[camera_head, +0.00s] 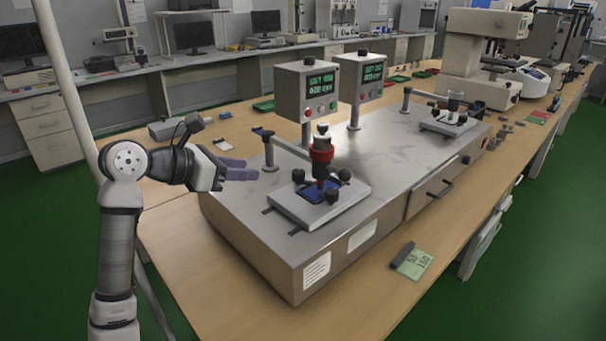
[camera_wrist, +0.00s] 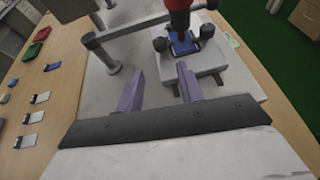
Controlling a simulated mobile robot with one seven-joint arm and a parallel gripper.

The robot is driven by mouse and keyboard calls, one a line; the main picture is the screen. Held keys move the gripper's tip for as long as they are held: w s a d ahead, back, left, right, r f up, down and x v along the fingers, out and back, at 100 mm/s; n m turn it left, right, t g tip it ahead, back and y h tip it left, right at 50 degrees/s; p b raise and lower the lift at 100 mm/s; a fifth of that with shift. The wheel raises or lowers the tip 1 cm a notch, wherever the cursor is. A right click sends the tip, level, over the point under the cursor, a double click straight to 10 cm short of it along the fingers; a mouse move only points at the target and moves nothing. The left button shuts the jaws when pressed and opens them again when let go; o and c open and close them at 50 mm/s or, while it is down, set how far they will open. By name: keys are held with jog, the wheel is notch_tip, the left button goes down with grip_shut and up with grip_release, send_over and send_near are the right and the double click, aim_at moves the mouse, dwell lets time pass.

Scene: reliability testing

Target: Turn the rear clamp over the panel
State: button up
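A blue panel (camera_head: 311,193) lies on a white fixture plate (camera_head: 340,209) on the steel bench unit, under a red and black test head (camera_head: 321,154). Black knob-like clamps stand around the panel: one at the left (camera_head: 298,176), one at the far right (camera_head: 344,175), one in front (camera_head: 332,196). I cannot tell for sure which is the rear clamp, or its turn angle. The wrist view shows the panel (camera_wrist: 184,43) with clamps at its left (camera_wrist: 160,45) and right (camera_wrist: 207,31). My gripper (camera_head: 250,168) is open and empty, left of the fixture; its two purple fingers (camera_wrist: 158,82) point toward the plate, apart from it.
A post with a horizontal bar (camera_head: 269,150) stands between my gripper and the test head. Two display boxes (camera_head: 307,90) rise behind. A second fixture (camera_head: 450,122) is farther right. A green card (camera_head: 413,264) lies on the wooden table in front.

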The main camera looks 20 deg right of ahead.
aim_at(297, 171)
jog(key=p+x, duration=0.2)
jog(key=x, duration=1.1)
jog(key=shift+w+d+f, duration=0.15)
jog(key=shift+d, duration=0.15)
jog(key=c, duration=0.7)
jog(key=shift+w, duration=0.1)
jog(key=shift+w+a+m+g+b, duration=0.1)
jog(key=shift+m+g+b, duration=0.2)
jog(key=shift+m+g, duration=0.55)
jog(key=shift+w+m+g+b, duration=0.1)
jog(key=shift+m+g+b, duration=0.15)
jog(key=shift+m+g, duration=0.85)
jog(key=shift+w+m+g+b, duration=0.2)
jog(key=shift+m+g, duration=0.65)
jog(key=shift+g, duration=0.7)
